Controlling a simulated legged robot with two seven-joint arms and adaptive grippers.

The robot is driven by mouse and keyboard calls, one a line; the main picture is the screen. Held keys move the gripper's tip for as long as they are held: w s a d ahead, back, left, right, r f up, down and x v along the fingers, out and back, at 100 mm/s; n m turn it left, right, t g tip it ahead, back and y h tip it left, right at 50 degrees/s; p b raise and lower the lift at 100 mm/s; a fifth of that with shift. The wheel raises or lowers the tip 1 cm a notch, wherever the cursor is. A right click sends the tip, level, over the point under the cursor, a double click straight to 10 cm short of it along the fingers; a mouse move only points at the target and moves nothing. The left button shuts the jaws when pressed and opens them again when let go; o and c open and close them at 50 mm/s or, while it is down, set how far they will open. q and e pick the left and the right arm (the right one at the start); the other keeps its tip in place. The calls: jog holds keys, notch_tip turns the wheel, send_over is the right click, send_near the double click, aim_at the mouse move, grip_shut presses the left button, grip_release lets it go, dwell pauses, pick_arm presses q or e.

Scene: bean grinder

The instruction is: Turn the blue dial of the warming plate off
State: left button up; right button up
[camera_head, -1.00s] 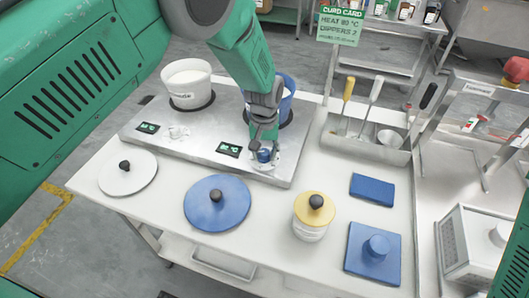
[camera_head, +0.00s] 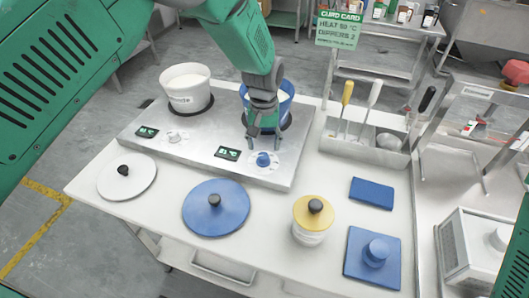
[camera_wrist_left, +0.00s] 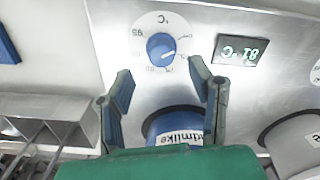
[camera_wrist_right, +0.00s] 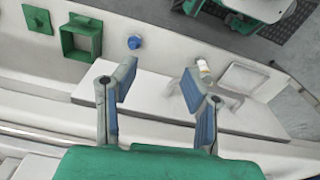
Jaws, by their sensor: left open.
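The warming plate (camera_head: 205,157) is a long metal unit at the back of the white table. Its blue dial (camera_head: 263,159) sits at the right front on a white scale disc. It shows uncovered in the left wrist view (camera_wrist_left: 160,46), with a pale pointer mark toward the lower right. The small display (camera_wrist_left: 241,51) beside it shows a lit temperature that seems to read 81 °C. My left gripper (camera_head: 264,140) is open and empty, just behind and above the dial, apart from it. My right gripper (camera_wrist_right: 157,80) is open and empty, outside the head view.
A blue pot (camera_head: 284,93) stands behind my left gripper, and a white pot (camera_head: 186,86) stands at the left. A utensil caddy (camera_head: 365,152) stands to the right. A blue lid (camera_head: 216,207), a white lid (camera_head: 127,176) and a yellow-lidded jar (camera_head: 311,219) stand in front.

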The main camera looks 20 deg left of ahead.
aim_at(264, 155)
pick_arm(q)
notch_tip(264, 155, up, 7)
jog(key=shift+f, duration=0.15)
